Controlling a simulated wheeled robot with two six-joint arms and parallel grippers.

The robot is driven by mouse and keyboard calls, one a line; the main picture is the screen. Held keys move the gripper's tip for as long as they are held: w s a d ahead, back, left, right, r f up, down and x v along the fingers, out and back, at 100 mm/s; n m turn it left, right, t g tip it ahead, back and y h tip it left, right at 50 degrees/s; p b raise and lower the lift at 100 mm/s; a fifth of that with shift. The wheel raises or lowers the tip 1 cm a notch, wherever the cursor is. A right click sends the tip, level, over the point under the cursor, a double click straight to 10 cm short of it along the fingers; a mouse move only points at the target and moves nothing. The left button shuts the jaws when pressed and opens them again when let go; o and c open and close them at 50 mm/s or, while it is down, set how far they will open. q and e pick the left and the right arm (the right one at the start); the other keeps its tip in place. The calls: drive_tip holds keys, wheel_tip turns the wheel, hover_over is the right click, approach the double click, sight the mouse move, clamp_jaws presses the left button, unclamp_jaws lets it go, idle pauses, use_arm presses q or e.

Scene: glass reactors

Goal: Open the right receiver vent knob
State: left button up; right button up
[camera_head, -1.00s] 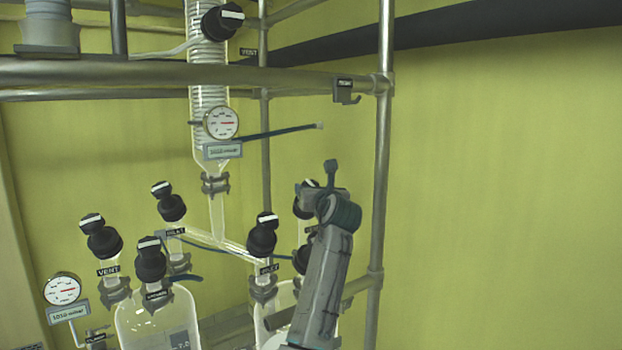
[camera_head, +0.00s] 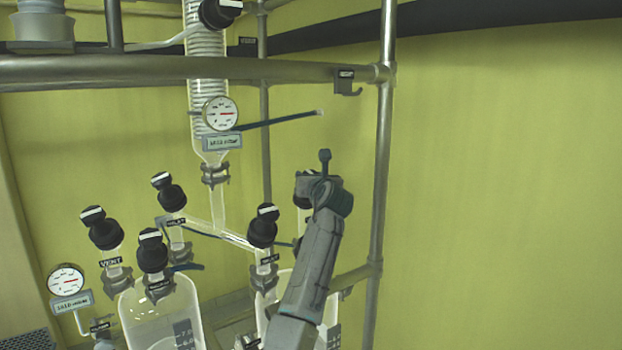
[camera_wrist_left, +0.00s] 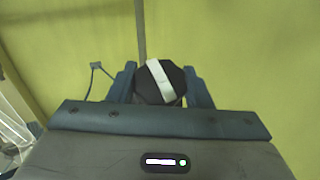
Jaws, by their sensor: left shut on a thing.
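The right receiver (camera_head: 275,306) is a glass vessel low in the rack, partly hidden by my left arm. Its vent knob is largely hidden behind my left gripper (camera_head: 310,186) in the head view. In the left wrist view a black knob (camera_wrist_left: 147,93) with a white stripe sits between the two fingers. The stripe runs lengthwise, tilted slightly. My left gripper is shut on this knob. The black inlet knob (camera_head: 263,226) of the right receiver stands just left of my arm. My right gripper is not in view.
A left receiver (camera_head: 165,312) carries several black knobs. A pressure gauge (camera_head: 66,281) is at far left. A glass condenser (camera_head: 207,75) with a gauge (camera_head: 220,113) hangs above. A steel post (camera_head: 383,180) stands close right of my gripper; a rail (camera_head: 150,68) crosses above.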

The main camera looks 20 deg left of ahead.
use_arm(q)
drive_tip(key=shift+f, duration=0.1)
drive_tip(key=shift+n+g+y+b, duration=0.7)
drive_tip(key=shift+n+y+b, duration=0.2)
drive_tip(key=shift+n+y, duration=0.25)
drive_tip(key=shift+n+g+y+b, duration=0.4)
drive_tip(key=shift+n+g+y, duration=0.35)
drive_tip(key=shift+n, duration=0.4)
drive_tip(key=shift+d+n+g+y, duration=0.1)
drive_tip(key=shift+n+g+y, duration=0.25)
drive_tip(key=shift+n, duration=0.25)
drive_tip(key=shift+r+n+g+y+p, duration=0.2)
drive_tip(key=shift+n+g+y+p, duration=0.45)
drive_tip(key=shift+n+g, duration=0.75)
drive_tip(key=shift+f+n+g+y+p, duration=0.1)
drive_tip(key=shift+n+g+y+p, duration=0.45)
drive_tip(key=shift+n, duration=0.35)
drive_tip(key=shift+g, duration=0.25)
drive_tip(key=shift+f, duration=0.1)
